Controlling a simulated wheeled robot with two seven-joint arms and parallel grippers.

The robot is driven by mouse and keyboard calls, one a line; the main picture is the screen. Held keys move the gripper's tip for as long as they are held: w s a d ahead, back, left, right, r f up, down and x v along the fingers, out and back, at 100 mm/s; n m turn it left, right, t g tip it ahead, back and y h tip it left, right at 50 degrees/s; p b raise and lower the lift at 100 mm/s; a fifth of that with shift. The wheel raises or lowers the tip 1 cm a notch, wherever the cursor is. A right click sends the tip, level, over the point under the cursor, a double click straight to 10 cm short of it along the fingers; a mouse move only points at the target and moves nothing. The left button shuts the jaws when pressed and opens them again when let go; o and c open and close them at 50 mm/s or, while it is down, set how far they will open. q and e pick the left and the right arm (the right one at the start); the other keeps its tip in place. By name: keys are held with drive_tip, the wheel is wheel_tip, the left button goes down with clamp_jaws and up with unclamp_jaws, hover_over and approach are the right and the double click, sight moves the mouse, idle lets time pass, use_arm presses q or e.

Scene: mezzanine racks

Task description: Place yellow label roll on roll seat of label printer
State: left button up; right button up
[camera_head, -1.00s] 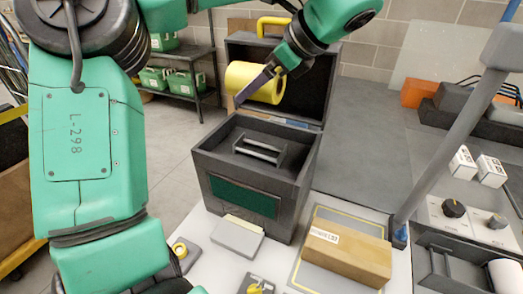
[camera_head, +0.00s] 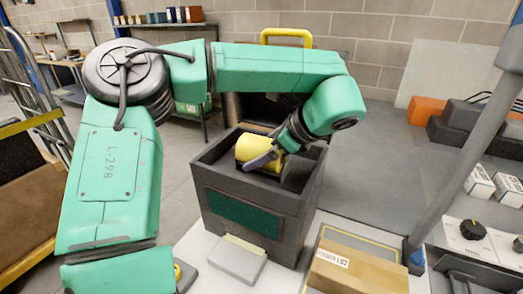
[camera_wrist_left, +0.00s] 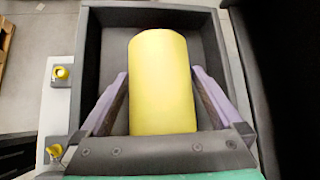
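The yellow label roll (camera_head: 257,149) lies on its side inside the open top of the dark grey label printer (camera_head: 215,232). In the left wrist view the roll (camera_wrist_left: 162,80) sits between the two purple fingers of my left gripper (camera_wrist_left: 161,85), whose tips meet its two sides. In the head view my left gripper (camera_head: 268,160) reaches down into the printer from the right, shut on the roll. The roll seat is hidden under the roll and gripper, so I cannot tell whether the roll touches it. My right gripper is out of view.
A cardboard box (camera_head: 355,268) lies right of the printer, near a grey post (camera_head: 465,165). A small grey block (camera_head: 238,258) lies in front.

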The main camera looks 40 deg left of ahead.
use_arm(q)
drive_tip(key=b+v, duration=0.1)
drive_tip(key=v, duration=0.1)
drive_tip(key=shift+w+d+r, duration=0.1)
drive_tip(key=shift+d+r, duration=0.15)
drive_tip(key=shift+d, duration=0.05)
drive_tip(key=p+v, duration=0.1)
drive_tip(key=v, duration=0.1)
drive_tip(key=p+v, duration=0.1)
drive_tip(key=v, duration=0.1)
drive_tip(key=shift+a+r, duration=0.1)
drive_tip(key=shift+r, duration=0.25)
drive_tip(key=p+v, duration=0.5)
drive_tip(key=p, duration=0.7)
drive_tip(key=shift+f, duration=0.25)
